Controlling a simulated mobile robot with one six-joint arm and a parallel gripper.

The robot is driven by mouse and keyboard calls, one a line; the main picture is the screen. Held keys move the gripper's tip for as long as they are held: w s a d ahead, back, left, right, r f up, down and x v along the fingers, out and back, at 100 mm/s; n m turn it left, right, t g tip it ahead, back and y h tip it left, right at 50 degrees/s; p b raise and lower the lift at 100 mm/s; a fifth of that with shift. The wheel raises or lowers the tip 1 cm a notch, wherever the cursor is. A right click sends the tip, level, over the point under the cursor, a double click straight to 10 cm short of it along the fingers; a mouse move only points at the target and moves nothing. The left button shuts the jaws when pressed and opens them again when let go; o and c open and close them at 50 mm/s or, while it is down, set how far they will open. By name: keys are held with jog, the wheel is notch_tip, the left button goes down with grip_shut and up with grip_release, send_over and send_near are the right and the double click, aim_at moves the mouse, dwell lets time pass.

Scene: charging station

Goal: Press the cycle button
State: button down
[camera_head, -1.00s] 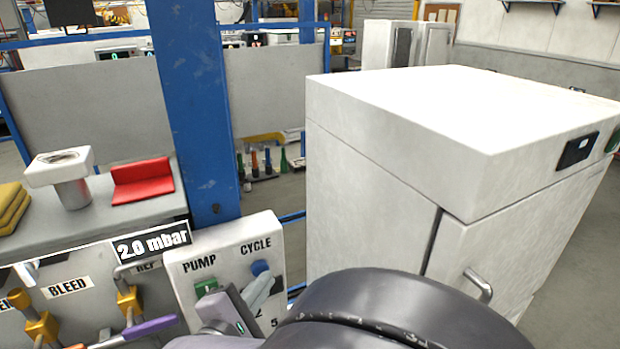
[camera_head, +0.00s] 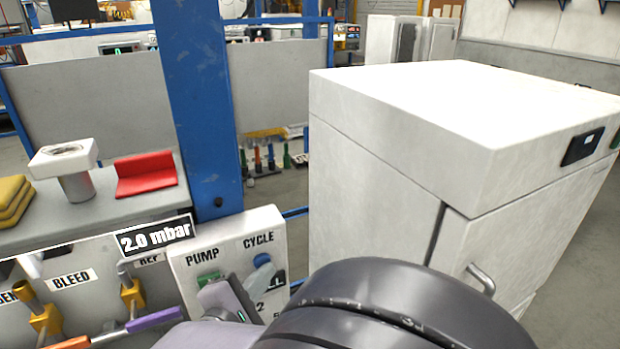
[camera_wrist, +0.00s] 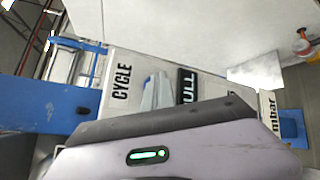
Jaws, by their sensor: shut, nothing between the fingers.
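The control panel (camera_head: 222,246) is a pale box with PUMP and CYCLE labels. The blue cycle button (camera_head: 261,259) sits under the CYCLE label (camera_head: 258,239), with only its upper part showing. The green pump button (camera_head: 208,279) is to its left, partly hidden. My gripper (camera_head: 267,272) is shut and empty. Its pale fingertips overlap the lower part of the cycle button in the head view; I cannot tell whether they touch it.
A display (camera_head: 155,237) reads 2.0 mbar. Left of the panel are valves with a purple handle (camera_head: 154,320). A blue post (camera_head: 197,110) and a large white cabinet (camera_head: 375,180) stand behind.

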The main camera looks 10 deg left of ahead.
jog(key=shift+s, duration=0.1)
jog(key=shift+s+d, duration=0.5)
jog(key=shift+s, duration=0.2)
jog(key=s+d, duration=0.1)
jog(key=s, duration=0.1)
jog(key=s+d, duration=0.1)
jog(key=s, duration=0.1)
jog(key=shift+s+d+b, duration=0.1)
jog(key=shift+d+b, duration=0.2)
jog(key=shift+b, duration=0.05)
